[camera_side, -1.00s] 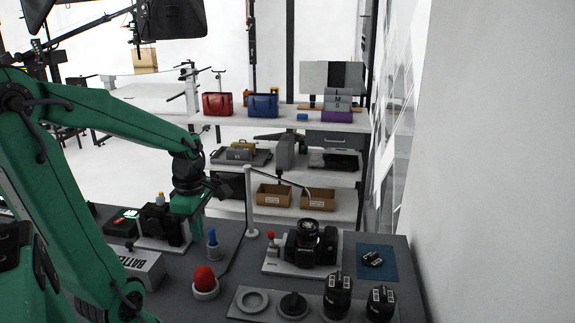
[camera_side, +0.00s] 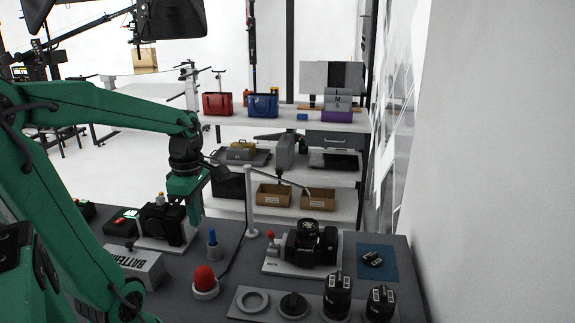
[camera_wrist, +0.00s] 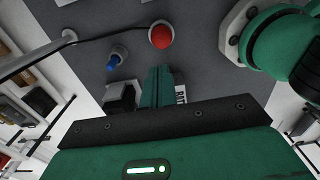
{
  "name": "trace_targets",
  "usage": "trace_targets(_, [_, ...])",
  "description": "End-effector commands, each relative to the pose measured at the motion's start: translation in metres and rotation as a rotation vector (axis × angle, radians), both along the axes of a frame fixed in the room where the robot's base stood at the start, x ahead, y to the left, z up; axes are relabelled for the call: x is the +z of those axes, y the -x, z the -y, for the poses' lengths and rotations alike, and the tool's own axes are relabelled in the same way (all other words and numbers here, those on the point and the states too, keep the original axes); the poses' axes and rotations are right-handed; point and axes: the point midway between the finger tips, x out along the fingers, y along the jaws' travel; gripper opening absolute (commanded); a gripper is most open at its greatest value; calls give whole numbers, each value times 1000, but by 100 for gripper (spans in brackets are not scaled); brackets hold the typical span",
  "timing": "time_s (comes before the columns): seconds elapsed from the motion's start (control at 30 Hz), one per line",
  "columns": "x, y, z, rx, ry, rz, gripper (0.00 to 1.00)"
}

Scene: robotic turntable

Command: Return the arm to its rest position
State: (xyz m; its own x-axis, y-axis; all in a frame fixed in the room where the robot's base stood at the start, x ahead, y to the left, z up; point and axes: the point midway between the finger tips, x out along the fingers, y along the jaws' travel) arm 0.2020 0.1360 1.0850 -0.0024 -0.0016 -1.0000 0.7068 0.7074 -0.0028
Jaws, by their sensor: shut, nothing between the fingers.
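My gripper (camera_side: 192,208) is green and hangs from my arm above the dark workbench (camera_side: 235,298), pointing down. It is shut and empty. In the side view it is just right of a black camera (camera_side: 163,222) on a light stand and left of a blue-tipped post (camera_side: 212,240). In the wrist view my shut fingers (camera_wrist: 160,72) point towards a red dome (camera_wrist: 161,36) on a pale base, with the blue-tipped post (camera_wrist: 113,62) to the left. The rest position itself is not marked in view.
A grey battery box (camera_side: 140,264) and the red dome (camera_side: 205,279) stand near my arm. Shelves are behind; a white wall is right.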

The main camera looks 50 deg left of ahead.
Motion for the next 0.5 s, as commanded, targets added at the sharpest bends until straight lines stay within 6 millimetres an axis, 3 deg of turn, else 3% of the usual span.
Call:
trace_targets(0.27, [1,-1,2,-35,-5,6,0])
trace_targets(0.5, [6,-7,16,-269,-36,47,0])
